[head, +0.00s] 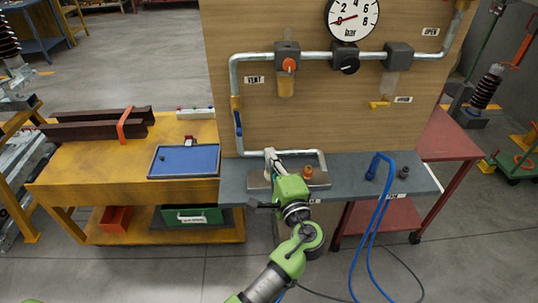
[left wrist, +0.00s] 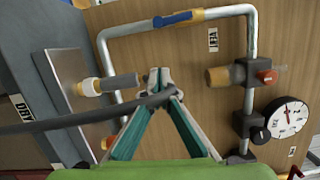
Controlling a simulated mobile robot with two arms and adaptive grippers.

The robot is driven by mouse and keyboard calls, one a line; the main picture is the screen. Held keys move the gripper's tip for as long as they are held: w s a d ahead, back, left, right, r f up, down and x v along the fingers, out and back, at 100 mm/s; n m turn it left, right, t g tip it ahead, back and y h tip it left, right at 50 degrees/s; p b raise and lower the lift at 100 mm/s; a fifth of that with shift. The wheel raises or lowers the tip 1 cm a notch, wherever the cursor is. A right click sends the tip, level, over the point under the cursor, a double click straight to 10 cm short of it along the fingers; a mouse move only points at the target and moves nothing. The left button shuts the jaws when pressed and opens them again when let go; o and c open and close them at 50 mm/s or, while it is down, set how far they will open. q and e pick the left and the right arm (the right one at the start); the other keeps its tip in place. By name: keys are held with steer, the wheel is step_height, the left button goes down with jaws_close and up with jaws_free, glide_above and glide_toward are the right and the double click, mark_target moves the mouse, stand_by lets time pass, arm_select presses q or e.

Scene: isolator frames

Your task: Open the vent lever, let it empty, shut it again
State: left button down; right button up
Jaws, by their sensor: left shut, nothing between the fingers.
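The vent lever is a blue handle (head: 238,123) on the left upright of the pipe, below a yellow fitting (head: 236,103) and near the VENT label (head: 254,79). The handle lies along the pipe. In the left wrist view the blue handle (left wrist: 172,19) lies along the pipe at the top, apart from my fingers. My left gripper (head: 270,157) is in front of the board, low and to the right of the handle. Its fingertips (left wrist: 160,78) are together and empty. My right gripper is not in view. The round gauge (head: 351,18) has a red needle; its exact reading is unclear.
An orange-knobbed filter (head: 287,67) and a black-knobbed unit (head: 345,58) sit on the upper pipe. A yellow lever (head: 379,104) hangs at the right. A blue hose (head: 371,225) loops off the grey bench (head: 343,170). A blue tray (head: 184,160) lies on the yellow table.

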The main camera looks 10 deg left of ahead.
mark_target(238, 122)
arm_select(q)
steer(key=w+a+p, duration=0.2)
steer(key=w+a, duration=0.3)
steer(key=a, duration=0.2)
steer(key=shift+w+a+r, duration=0.2)
steer(key=shift+w, duration=0.05)
steer(key=shift+s+a+f+m, duration=0.1)
steer(key=shift+s+a+m, duration=0.15)
steer(key=shift+a+m, duration=0.45)
